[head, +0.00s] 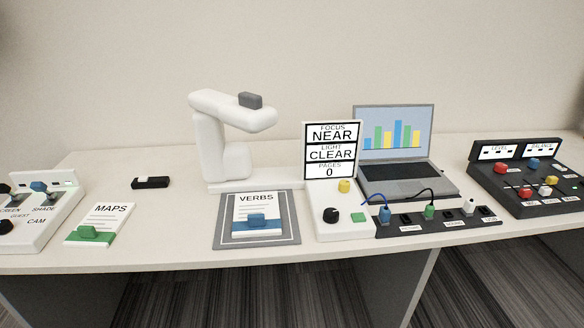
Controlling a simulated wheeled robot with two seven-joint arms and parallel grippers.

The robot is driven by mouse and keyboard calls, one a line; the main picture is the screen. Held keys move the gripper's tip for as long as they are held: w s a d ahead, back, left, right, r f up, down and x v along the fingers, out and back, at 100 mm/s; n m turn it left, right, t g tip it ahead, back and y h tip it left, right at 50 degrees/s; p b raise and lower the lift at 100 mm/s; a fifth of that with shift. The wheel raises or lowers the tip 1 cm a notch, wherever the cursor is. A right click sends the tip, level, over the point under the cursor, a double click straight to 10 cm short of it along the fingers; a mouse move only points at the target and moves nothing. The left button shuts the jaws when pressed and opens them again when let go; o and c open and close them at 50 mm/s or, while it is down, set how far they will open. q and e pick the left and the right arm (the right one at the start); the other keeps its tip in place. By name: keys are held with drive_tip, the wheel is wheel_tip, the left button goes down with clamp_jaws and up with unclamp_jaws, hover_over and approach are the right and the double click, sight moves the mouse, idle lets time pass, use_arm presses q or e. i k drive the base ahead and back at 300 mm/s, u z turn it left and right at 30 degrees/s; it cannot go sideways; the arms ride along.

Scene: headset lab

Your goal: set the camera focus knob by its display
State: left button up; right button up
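The camera's display (332,151) stands upright near the middle of the table. It reads FOCUS NEAR, LIGHT CLEAR and PAGES 0. Below it is a white control box with a black knob (331,215), a yellow knob (345,186) and a green button (358,217). Which knob sets the focus is not labelled legibly. The white document camera (229,113) has a grey head block and reaches over a VERBS sheet (259,207), which lies on a grey mat (225,238) with a blue tab on it. Neither gripper shows in the head view.
A laptop (397,135) with a bar chart stands behind a black socket strip (390,226) with cables. A dark mixer panel (530,188) is at right. At left are a white switch box (38,218), a MAPS booklet (99,222) and a small black stick (150,182).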

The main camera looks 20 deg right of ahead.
sight(331, 217)
drive_tip(key=z, duration=2.55)
drive_tip(key=k, duration=0.35)
drive_tip(key=u, duration=2.55)
